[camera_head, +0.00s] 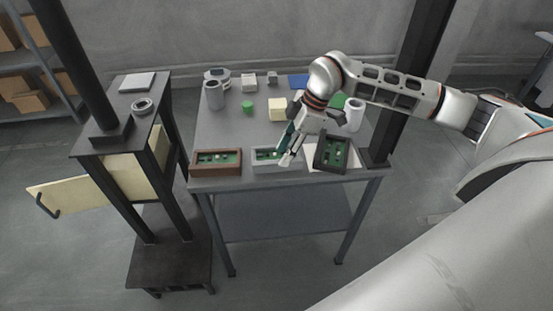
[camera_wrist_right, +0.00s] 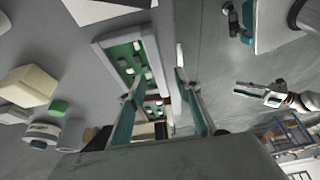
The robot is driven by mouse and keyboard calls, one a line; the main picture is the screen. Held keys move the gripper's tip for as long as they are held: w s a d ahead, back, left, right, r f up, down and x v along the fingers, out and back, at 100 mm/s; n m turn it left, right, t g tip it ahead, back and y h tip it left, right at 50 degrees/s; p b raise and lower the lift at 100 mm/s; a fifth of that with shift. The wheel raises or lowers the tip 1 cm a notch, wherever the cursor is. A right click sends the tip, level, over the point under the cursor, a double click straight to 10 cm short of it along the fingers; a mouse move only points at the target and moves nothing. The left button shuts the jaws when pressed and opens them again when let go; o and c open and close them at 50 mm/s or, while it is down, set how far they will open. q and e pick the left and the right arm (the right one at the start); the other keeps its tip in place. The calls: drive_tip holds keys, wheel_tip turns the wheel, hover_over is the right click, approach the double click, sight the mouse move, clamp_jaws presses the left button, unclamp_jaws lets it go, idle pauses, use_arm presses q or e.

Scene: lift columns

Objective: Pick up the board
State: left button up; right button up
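Three trays with green circuit boards stand along the table's front edge: a brown one (camera_head: 204,171), a light grey one (camera_head: 262,166) and a dark tilted one (camera_head: 320,164). Which board is meant cannot be told. My right gripper (camera_head: 287,150) points down at the right end of the grey tray. In the right wrist view its two teal-padded fingers (camera_wrist_right: 160,100) are apart, with the grey tray's board (camera_wrist_right: 122,55) ahead and nothing held between them. My left gripper is out of the head view; it shows small in the wrist view (camera_wrist_right: 252,92), its fingers apart.
A grey cylinder (camera_head: 214,96), a green piece (camera_head: 248,106), a cream block (camera_head: 276,109) and a white cylinder (camera_head: 354,114) stand further back on the table (camera_head: 235,127). A dark column (camera_head: 410,80) rises at the right. A black stand (camera_head: 115,145) is left.

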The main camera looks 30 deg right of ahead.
sight(278, 161)
drive_tip(key=x, duration=0.3)
drive_tip(key=shift+w+a+f, duration=0.15)
drive_tip(key=shift+w+f, duration=0.05)
drive_tip(key=shift+f, duration=0.1)
clamp_jaws()
drive_tip(key=shift+r, duration=0.15)
wheel_tip(278, 161, up, 22)
drive_tip(key=p, duration=0.2)
idle(0.4)
